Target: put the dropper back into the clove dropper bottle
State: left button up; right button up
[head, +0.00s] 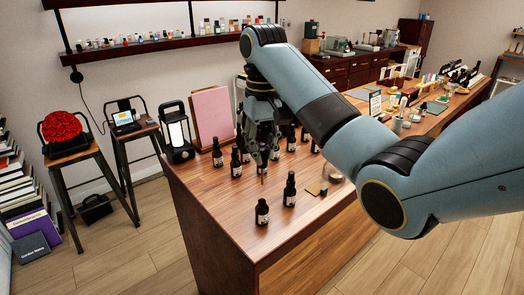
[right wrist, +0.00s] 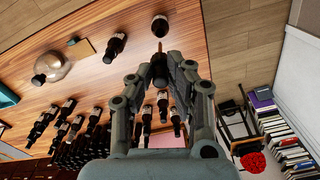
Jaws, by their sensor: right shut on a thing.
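My right gripper (head: 262,160) is shut on a dropper (head: 262,176) and holds it above the wooden counter, its thin tip pointing down. In the right wrist view my right gripper (right wrist: 162,72) has the dropper's dark cap (right wrist: 159,66) between its fingers. A short dark bottle without a cap (head: 262,213) stands upright on the counter below and in front of the dropper; it also shows in the right wrist view (right wrist: 160,26), beyond the tip, apart from it. A capped dark bottle (head: 289,190) stands to its right. The bottle labels are too small to read. My left gripper is not in view.
Several capped dark bottles (head: 236,165) stand behind on the counter (head: 225,205). A pink board (head: 211,115) and a black lantern (head: 176,135) are at the back left. A small tan card (head: 314,188) lies right of the bottles. The counter's front left is clear.

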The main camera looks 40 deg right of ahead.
jog(key=shift+s, duration=0.1)
jog(key=shift+f, duration=0.1)
jog(key=shift+w+f, duration=0.25)
jog(key=shift+s+f, duration=0.15)
jog(key=shift+f, duration=1.45)
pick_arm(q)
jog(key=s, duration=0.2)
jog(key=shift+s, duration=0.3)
